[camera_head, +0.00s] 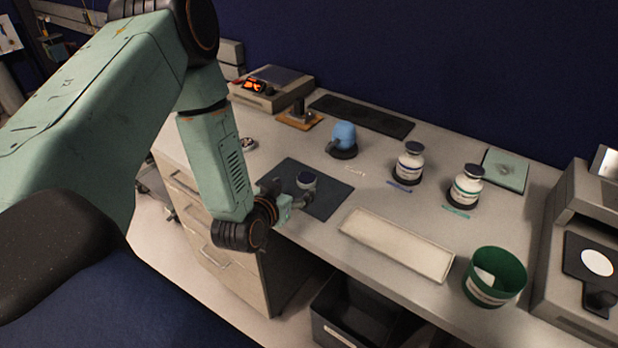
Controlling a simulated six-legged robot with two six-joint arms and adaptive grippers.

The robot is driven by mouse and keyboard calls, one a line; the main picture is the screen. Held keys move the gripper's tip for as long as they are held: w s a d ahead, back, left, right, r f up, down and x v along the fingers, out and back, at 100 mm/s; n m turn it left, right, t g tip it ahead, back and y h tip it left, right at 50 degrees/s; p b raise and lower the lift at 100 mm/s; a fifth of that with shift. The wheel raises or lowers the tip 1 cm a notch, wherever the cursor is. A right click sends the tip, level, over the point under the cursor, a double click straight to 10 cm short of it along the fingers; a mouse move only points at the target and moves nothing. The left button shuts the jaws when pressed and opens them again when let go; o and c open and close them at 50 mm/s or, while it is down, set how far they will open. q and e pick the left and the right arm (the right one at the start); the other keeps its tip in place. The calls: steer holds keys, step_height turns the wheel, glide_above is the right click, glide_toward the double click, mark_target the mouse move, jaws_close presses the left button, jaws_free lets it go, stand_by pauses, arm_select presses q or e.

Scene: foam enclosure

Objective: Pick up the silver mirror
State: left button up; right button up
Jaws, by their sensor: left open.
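My left gripper (291,193) is open over the dark mat on the bench, its arm coming down from the upper left. A small round piece (306,180) with a pale rim and a dark blue, glossy-looking face sits on the mat, right at the gripper's fingers. It may be the silver mirror, but it is too small to be sure. Whether the fingers touch it cannot be told. A small round silvery thing (248,143) also lies on the bench behind the forearm. My right gripper is not in view.
On the bench are a dark mat (334,194), a blue rounded object (344,135), two white bottles (409,166) (467,188), a pale tray (395,245) and a green tub (497,272). A grey device stands at right; a dark bin (350,318) is below.

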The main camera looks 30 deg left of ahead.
mark_target(303, 182)
arm_select(q)
steer(key=shift+x, duration=1.05)
steer(key=x, duration=0.4)
steer(key=shift+w+f, duration=0.15)
steer(key=shift+f, duration=0.15)
steer(key=shift+d+r, duration=0.1)
steer(key=shift+r, duration=0.15)
steer(key=shift+c, duration=0.3)
steer(key=shift+s, duration=0.2)
steer(key=shift+c, duration=0.7)
steer(key=shift+w+f, duration=0.2)
steer(key=c, duration=0.4)
steer(key=shift+s+r, duration=0.1)
steer(key=c, duration=0.7)
